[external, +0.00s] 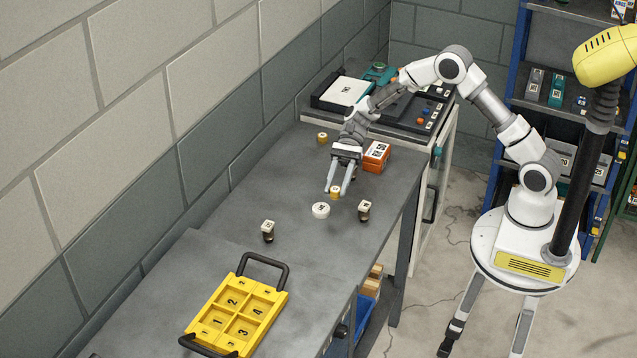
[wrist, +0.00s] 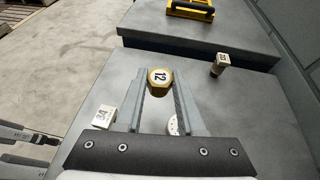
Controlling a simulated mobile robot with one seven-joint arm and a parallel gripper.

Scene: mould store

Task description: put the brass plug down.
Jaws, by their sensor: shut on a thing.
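The brass plug (external: 335,191) is a small gold-coloured piece. In the wrist view its top (wrist: 160,76) is marked 12. My gripper (external: 335,191) is shut on it, and the plug sits between the fingertips. The gripper points down over the grey worktop (external: 290,180). I cannot tell whether the plug's underside touches the worktop. Another brass piece (external: 322,137) stands farther back, near the wall side.
A white round piece (external: 320,210) lies close to the plug. Dark pieces with white tops stand at right (external: 364,208) and left (external: 268,230). An orange box (external: 377,156) is behind. A yellow numbered tray (external: 238,315) lies in front. Bare worktop shows between them.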

